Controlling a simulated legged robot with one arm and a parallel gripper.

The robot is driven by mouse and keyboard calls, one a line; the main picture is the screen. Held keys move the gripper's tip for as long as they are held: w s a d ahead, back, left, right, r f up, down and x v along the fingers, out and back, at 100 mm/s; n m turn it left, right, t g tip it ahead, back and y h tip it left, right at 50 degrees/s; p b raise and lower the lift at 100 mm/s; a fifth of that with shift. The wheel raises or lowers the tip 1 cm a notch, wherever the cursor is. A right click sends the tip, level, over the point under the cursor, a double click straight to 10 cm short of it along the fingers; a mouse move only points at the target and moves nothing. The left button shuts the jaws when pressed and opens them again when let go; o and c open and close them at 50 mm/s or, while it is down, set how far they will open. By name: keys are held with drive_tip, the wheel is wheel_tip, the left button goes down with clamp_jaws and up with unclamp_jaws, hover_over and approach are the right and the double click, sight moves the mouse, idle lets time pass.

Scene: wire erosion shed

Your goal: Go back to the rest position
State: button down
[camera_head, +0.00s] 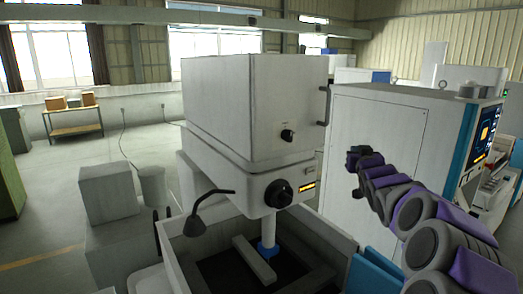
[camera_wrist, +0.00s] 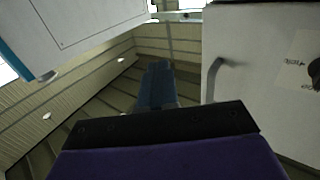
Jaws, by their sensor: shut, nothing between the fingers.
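My gripper (camera_head: 356,158) is at the end of my purple and grey arm, raised in front of the grey cabinet on the right in the head view. It is shut and empty, apart from the machine beside it. In the wrist view the closed fingers of my gripper (camera_wrist: 158,72) point toward the wall and roof, with nothing held.
A grey wire erosion machine (camera_head: 255,110) with a black knob stands left of my gripper, above an open tank (camera_head: 175,262). A bent lamp (camera_head: 197,218) rises at the tank. A grey cabinet (camera_head: 375,150) stands behind my arm. Clear floor (camera_head: 50,215) lies at left.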

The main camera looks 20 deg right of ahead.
drive_tip(key=s+a+f+n+g+y+b, duration=0.1)
drive_tip(key=s+a+f+g+y+b, duration=0.35)
drive_tip(key=a+f, duration=0.85)
drive_tip(key=s+a+f+n+g+y+b, duration=0.1)
drive_tip(key=s+a+f+n+g+b, duration=0.15)
drive_tip(key=s+a+f+b, duration=0.75)
drive_tip(key=s+a+f+g+b, duration=0.1)
drive_tip(key=s+a+f+g, duration=0.2)
drive_tip(key=s+a+f, duration=0.3)
drive_tip(key=s+a+f+n+g+y+b, duration=0.1)
drive_tip(key=s+a+f+g, duration=0.3)
drive_tip(key=s+f, duration=0.5)
drive_tip(key=s+a+f+g+y+b, duration=0.1)
drive_tip(key=s+a+f+g+b, duration=0.2)
drive_tip(key=s, duration=1.4)
drive_tip(key=shift+a+f+g, duration=0.6)
drive_tip(key=shift+a+f, duration=1.55)
drive_tip(key=shift+a, duration=0.5)
drive_tip(key=shift+a, duration=0.3)
drive_tip(key=shift+d, duration=0.15)
